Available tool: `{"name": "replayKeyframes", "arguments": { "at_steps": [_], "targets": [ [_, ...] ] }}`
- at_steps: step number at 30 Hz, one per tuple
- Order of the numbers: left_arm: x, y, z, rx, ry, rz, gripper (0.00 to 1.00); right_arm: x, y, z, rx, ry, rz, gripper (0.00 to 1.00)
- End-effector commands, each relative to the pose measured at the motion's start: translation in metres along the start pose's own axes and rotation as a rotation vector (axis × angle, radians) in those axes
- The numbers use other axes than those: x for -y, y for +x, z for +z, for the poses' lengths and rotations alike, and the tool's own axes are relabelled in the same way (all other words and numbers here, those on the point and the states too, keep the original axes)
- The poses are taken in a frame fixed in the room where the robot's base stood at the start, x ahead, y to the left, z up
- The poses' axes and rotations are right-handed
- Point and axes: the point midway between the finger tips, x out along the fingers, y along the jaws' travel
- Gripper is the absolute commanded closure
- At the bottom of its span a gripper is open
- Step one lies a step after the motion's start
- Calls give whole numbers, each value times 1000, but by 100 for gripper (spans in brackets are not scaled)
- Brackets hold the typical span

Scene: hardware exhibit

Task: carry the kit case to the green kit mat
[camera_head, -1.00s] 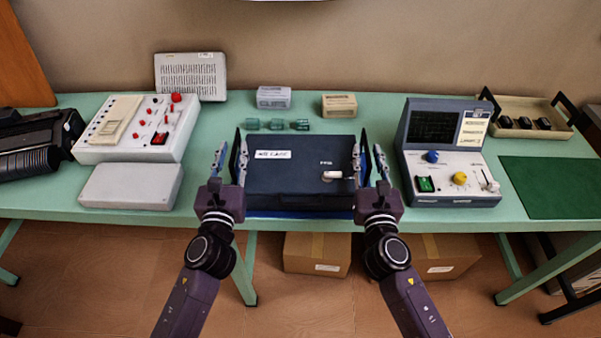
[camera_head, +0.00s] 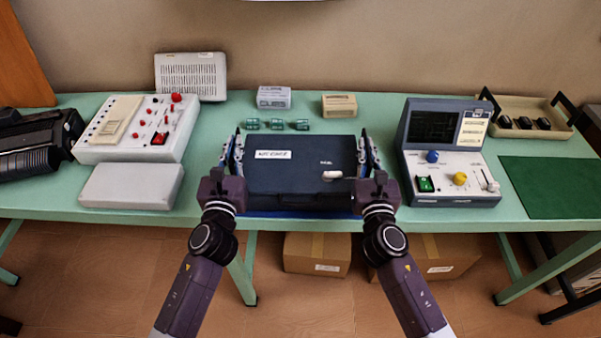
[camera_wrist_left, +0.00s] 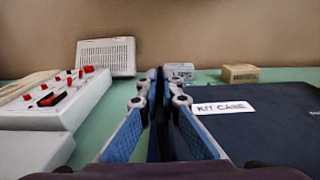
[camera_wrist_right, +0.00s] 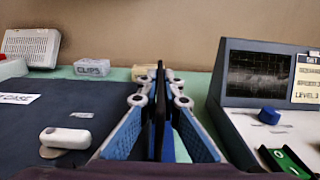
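The dark navy kit case (camera_head: 300,180), with a white label and a pale latch, lies flat near the front edge of the table, with an upright plate-like handle on each side. My left gripper (camera_head: 231,152) is shut on its left handle; the left wrist view shows the dark plate (camera_wrist_left: 154,115) between the blue finger pads. My right gripper (camera_head: 369,156) is shut on its right handle; the right wrist view shows that plate (camera_wrist_right: 159,110) between the pads. The case seems to rest on the table. The green kit mat (camera_head: 548,188) lies empty at the right end.
A blue-grey instrument (camera_head: 450,150) with a screen stands between case and mat. A beige tray (camera_head: 530,120) stands behind the mat. Small teal blocks (camera_head: 277,124) and two small boxes (camera_head: 339,105) sit behind the case. A white control panel (camera_head: 135,128) and grey box (camera_head: 131,186) are left.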

Motion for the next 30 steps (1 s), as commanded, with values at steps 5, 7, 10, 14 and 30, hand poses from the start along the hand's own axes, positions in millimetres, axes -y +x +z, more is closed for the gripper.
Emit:
{"name": "replayKeyframes", "arguments": {
  "at_steps": [5,7,10,14,30],
  "targets": [
    [0,0,0,0,0,-1,100,0,0,0,0,0,0,100],
    [0,0,0,0,0,-1,100,0,0,0,0,0,0,100],
    [0,0,0,0,0,-1,100,0,0,0,0,0,0,100],
    [1,0,3,5,0,-2,100,0,0,3,5,0,1,100],
    [1,0,30,6,0,-2,100,0,0,29,5,0,1,100]
  ]
}}
